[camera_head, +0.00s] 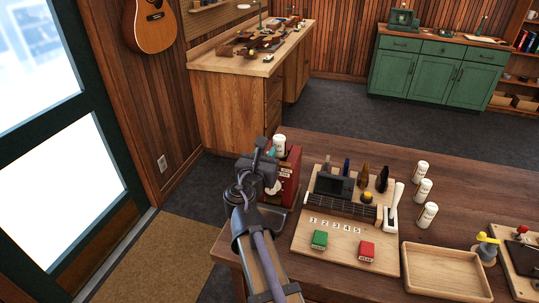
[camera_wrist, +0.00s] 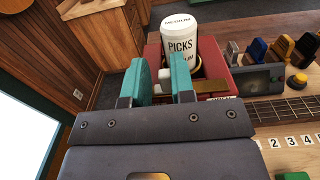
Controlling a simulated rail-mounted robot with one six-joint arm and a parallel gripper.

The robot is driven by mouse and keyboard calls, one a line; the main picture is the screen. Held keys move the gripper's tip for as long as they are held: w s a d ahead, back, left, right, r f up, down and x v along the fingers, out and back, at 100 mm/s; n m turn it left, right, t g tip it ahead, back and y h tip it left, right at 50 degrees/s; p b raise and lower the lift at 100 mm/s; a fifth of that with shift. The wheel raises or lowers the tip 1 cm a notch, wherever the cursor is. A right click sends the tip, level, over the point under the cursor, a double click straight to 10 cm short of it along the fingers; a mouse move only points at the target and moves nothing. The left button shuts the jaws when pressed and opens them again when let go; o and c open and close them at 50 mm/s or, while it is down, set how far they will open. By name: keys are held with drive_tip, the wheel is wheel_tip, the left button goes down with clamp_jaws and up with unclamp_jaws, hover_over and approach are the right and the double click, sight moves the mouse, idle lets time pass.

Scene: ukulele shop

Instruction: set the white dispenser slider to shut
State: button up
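The red dispenser (camera_head: 291,178) stands at the table's left end, with a white picks jar (camera_wrist: 180,42) on top. That jar also shows in the head view (camera_head: 279,145). In the wrist view a small white piece, apparently the slider (camera_wrist: 164,75), shows between the teal fingers of my gripper (camera_wrist: 162,78). The fingers are a narrow gap apart, one on each side of it; whether they press on it I cannot tell. In the head view my gripper (camera_head: 270,154) is at the dispenser's left side and partly hides it. The slider's track is hidden.
Right of the dispenser is a wooden board (camera_head: 343,254) with a fretboard, a dark screen, picks, a white lever, and green and red blocks. Farther right are white jars (camera_head: 422,191), an empty wooden tray (camera_head: 446,272) and a yellow-topped device (camera_head: 486,249).

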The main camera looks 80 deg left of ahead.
drive_tip(key=o, duration=0.3)
drive_tip(key=shift+s, duration=0.1)
drive_tip(key=v, duration=1)
drive_tip(key=shift+s+d, duration=0.2)
drive_tip(key=shift+d, duration=0.15)
